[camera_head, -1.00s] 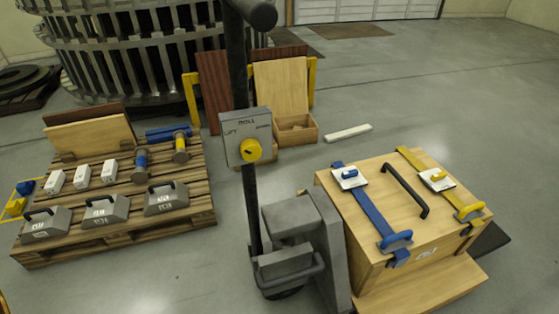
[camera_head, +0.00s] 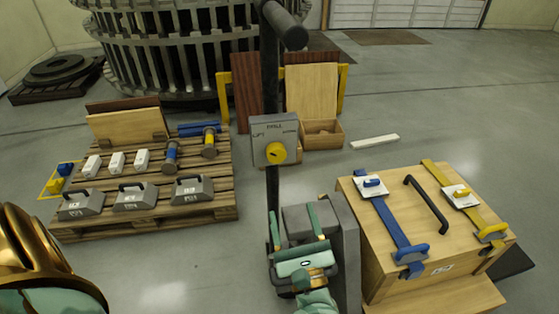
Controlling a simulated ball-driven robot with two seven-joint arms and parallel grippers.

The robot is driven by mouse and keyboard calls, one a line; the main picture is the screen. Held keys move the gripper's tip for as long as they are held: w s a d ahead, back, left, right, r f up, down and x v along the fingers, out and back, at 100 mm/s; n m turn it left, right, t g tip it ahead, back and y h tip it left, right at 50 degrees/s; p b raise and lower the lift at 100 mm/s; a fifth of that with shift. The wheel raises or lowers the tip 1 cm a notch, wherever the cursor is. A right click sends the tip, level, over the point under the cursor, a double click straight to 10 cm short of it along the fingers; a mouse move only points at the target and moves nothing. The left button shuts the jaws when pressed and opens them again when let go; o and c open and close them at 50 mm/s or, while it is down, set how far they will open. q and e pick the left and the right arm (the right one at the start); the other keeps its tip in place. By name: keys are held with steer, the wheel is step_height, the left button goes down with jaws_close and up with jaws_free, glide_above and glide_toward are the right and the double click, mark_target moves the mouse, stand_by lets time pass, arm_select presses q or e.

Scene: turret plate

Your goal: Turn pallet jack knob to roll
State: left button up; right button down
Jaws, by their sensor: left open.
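The yellow knob (camera_head: 276,153) sits on the grey plate (camera_head: 262,134) on the dark upright post of the pallet jack (camera_head: 271,190). The plate reads LIFT at left and ROLL at top; the right label is too small to read. A small dark mark shows on the knob, but I cannot tell clearly which label it faces. My left gripper (camera_head: 293,214) is below the knob, in front of the jack's grey body (camera_head: 346,240). Its two green fingers are spread and point up, apart from the knob, with nothing between them. My right gripper is not in view.
A wooden crate (camera_head: 380,275) with blue and yellow straps stands right of the jack. A wooden pallet (camera_head: 215,205) with weights and tools lies at left. The jack's black handle (camera_head: 285,25) rises above the plate. Floor between pallet and jack is clear.

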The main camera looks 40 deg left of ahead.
arm_select(q)
steer(key=p, duration=0.2)
glide_toward(278, 158)
steer(key=x, duration=0.8)
steer(key=shift+p, duration=0.4)
steer(key=shift+w+a, duration=0.2)
steer(key=shift+a, duration=0.1)
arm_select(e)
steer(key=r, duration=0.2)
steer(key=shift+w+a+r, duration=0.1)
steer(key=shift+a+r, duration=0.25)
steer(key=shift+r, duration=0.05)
arm_select(q)
steer(key=c, duration=1)
